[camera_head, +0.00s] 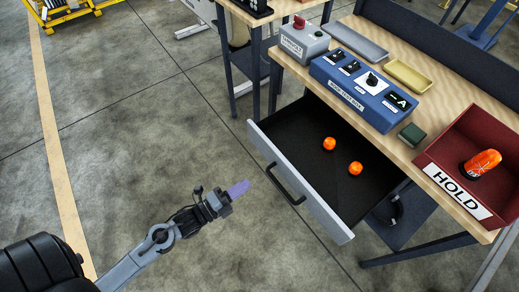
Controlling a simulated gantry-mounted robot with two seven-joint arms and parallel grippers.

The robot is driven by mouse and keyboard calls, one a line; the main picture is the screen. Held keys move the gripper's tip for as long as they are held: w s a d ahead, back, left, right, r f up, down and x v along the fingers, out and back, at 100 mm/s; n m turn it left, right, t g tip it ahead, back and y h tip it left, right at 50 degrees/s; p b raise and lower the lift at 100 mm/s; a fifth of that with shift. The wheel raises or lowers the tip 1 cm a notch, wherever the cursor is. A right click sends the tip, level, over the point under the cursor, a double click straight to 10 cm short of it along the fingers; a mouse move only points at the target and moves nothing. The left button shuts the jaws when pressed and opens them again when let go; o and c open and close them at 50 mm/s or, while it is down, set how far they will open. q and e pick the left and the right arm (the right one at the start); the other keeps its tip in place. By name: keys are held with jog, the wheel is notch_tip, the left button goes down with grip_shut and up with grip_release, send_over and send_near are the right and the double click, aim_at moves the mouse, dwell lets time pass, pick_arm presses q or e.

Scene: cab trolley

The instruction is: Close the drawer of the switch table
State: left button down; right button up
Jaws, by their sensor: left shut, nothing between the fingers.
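The switch table (455,95) stands at the right with a light wooden top. Its drawer (270,136) is pulled out, with a grey front, a dark inside and a black bar handle (285,184). Two small orange pieces, one (329,143) and another (355,168), lie in the drawer. My left gripper (238,189) is shut and empty, with purple fingertips. It is in front of the drawer, left of the handle and apart from it in the picture. My right gripper is not in view.
On the tabletop are a blue switch box (345,97), a grey box with a red button (304,42), grey (357,41) and yellow (408,76) trays, a dark green block (412,134) and a red HOLD bin (470,135) with an orange item. The floor left of the drawer is clear.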

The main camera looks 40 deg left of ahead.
pick_arm(q)
jog(key=s+a+r+p, duration=0.2)
jog(key=s+a+p, duration=0.1)
jog(key=a+p, duration=0.15)
jog(key=b, duration=0.2)
send_near(267, 153)
jog(key=shift+m+g, duration=0.3)
jog(key=x, duration=0.5)
jog(key=shift+r, duration=0.3)
jog(key=shift+x, duration=0.9)
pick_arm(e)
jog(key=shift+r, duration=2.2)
